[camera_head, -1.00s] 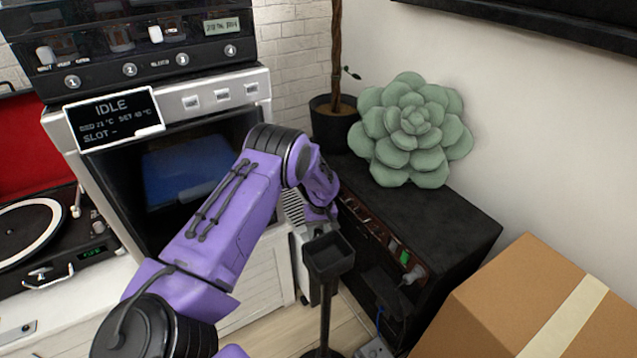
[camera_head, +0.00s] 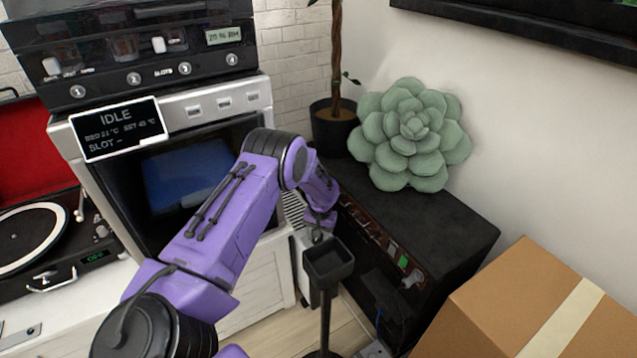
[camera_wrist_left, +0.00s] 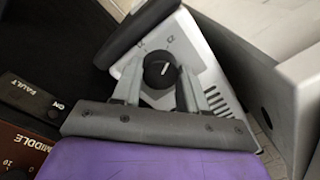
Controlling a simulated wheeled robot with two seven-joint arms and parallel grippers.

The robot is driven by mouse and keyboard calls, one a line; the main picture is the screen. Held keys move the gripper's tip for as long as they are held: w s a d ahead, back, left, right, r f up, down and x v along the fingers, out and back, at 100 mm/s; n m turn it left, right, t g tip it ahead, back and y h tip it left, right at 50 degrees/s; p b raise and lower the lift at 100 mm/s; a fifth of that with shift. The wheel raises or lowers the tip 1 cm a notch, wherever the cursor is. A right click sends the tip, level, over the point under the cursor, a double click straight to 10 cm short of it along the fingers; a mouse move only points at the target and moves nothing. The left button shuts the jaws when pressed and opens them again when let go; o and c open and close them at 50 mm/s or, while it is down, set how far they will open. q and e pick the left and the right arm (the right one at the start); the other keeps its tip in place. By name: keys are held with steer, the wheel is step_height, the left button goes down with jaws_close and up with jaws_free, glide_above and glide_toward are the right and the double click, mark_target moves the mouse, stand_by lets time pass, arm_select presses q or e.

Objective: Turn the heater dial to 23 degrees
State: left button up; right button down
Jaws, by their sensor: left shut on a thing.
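The heater is a white, slim unit, partly hidden by my left arm in the head view (camera_head: 302,262); its white top panel shows in the left wrist view (camera_wrist_left: 195,50). The black round dial (camera_wrist_left: 160,70) sits on that panel, with a white pointer line toward the upper right of the picture. Small marks around the dial are too blurred to read. My left gripper (camera_wrist_left: 158,90) has a finger on each side of the dial and is shut on it. In the head view the dial is hidden behind my purple left arm. My right gripper is not in view.
A black cabinet (camera_head: 440,235) with a panel of switches stands right of the heater, carrying a green succulent cushion (camera_head: 415,135). A black tray on a post (camera_head: 328,262) stands close by my left wrist. A cardboard box (camera_head: 510,300) is at the lower right.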

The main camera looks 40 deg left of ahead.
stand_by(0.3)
arm_select(q)
steer(key=o, duration=1.1)
steer(key=shift+c, duration=0.2)
steer(key=shift+r, duration=0.1)
step_height(320, 180, up, 10)
steer(key=p, duration=0.2)
steer(key=shift+d+r, duration=0.15)
steer(key=shift+d, duration=0.1)
